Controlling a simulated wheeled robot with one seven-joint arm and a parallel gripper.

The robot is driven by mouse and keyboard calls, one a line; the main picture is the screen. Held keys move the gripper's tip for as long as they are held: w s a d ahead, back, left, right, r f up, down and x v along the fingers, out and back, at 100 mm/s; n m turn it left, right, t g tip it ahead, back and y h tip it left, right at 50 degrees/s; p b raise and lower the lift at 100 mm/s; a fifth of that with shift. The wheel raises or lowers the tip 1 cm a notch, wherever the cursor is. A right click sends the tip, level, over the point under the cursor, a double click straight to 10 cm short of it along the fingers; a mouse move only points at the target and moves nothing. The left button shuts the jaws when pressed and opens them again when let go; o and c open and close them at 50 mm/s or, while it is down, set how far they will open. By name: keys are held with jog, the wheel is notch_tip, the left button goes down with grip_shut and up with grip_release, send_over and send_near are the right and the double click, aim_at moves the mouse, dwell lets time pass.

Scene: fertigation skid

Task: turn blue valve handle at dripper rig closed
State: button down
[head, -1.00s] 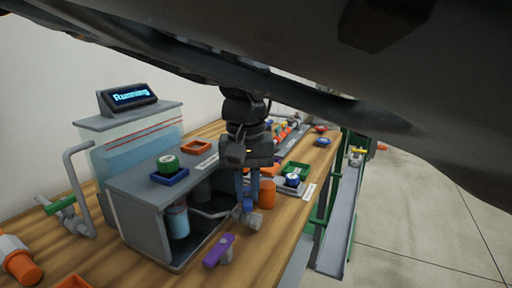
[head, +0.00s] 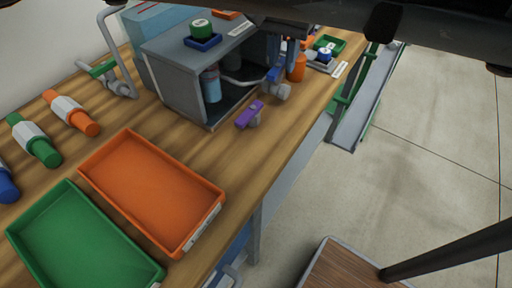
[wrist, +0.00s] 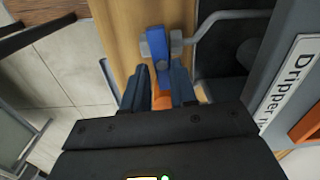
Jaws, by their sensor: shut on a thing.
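The blue valve handle (wrist: 158,44) sits on a grey pipe valve in the wrist view, its bar running roughly along my fingers. In the head view the blue handle (head: 274,74) is at the front right of the grey dripper rig (head: 168,78). My gripper (wrist: 157,84) is shut on the handle, with one dark blue finger on each side of its lower part. In the head view my gripper (head: 282,62) comes down from above, partly cut off by my arm. The rig's label (wrist: 290,82) reads "Dripper", the rest cut off.
A purple handle (head: 249,114) and an orange cylinder (head: 297,68) are close to the blue handle. Orange (head: 150,185) and green (head: 80,245) trays lie on the wooden bench in front.

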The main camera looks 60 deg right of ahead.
aim_at(280, 66)
jog(key=shift+a+r+m+p, duration=0.1)
jog(key=shift+a+m+p, duration=0.3)
jog(key=shift+a+m, duration=0.1)
jog(key=shift+a, duration=0.2)
jog(key=c, duration=1)
grip_release()
jog(key=shift+w, duration=0.1)
jog(key=shift+c, duration=0.2)
notch_tip(280, 66, up, 8)
jog(key=shift+d+f, duration=0.15)
jog(key=shift+f, duration=0.05)
jog(key=shift+s, duration=0.2)
